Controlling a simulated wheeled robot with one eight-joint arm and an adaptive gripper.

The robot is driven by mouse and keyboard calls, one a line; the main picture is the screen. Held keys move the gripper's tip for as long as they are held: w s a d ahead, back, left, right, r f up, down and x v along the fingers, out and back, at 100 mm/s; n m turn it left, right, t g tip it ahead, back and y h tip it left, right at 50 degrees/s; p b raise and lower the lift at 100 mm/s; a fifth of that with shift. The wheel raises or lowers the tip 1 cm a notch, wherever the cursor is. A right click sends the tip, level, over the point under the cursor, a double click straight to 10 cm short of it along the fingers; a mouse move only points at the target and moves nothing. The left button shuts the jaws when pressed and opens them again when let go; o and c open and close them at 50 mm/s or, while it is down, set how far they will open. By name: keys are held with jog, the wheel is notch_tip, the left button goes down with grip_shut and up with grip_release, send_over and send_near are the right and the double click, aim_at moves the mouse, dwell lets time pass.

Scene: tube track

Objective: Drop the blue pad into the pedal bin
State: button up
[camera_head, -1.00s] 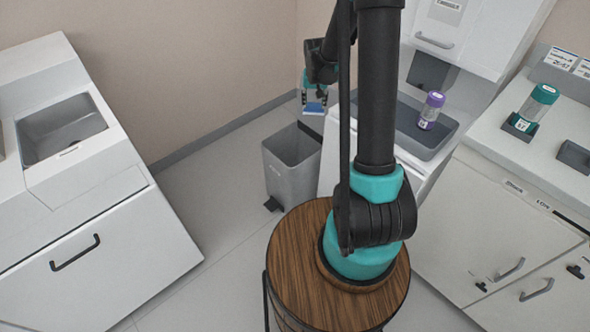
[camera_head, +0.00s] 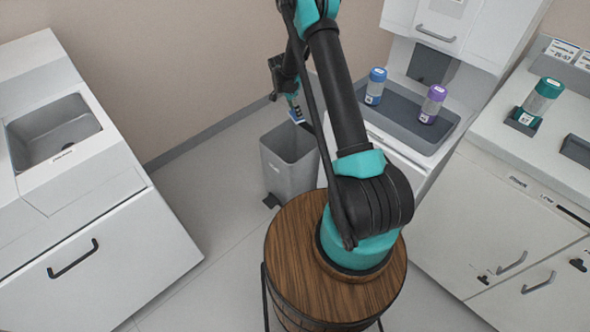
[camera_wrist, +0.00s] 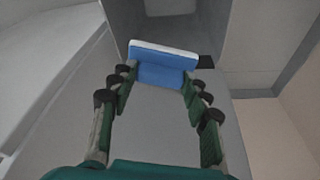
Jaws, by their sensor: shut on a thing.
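The blue pad (camera_wrist: 162,66), with a white edge, is between the fingertips of my gripper (camera_wrist: 158,78) in the wrist view. My gripper is shut on it. In the head view the pad (camera_head: 297,115) and my gripper (camera_head: 294,104) are small and partly hidden by my arm. They are over the open top of the grey pedal bin (camera_head: 288,172), near its back right side. The bin stands on the floor with its lid up or out of sight and its dark pedal at the front. Its inside looks empty where it shows.
A white counter with a grey sink (camera_head: 62,138) is at the left.

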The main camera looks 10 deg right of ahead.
aim_at(295, 115)
jog(key=shift+f, duration=2.35)
jog(key=o, duration=1.2)
jog(key=shift+r, duration=0.1)
jog(key=v, duration=1.1)
jog(key=shift+s+a+r, duration=0.1)
jog(key=shift+r, duration=0.3)
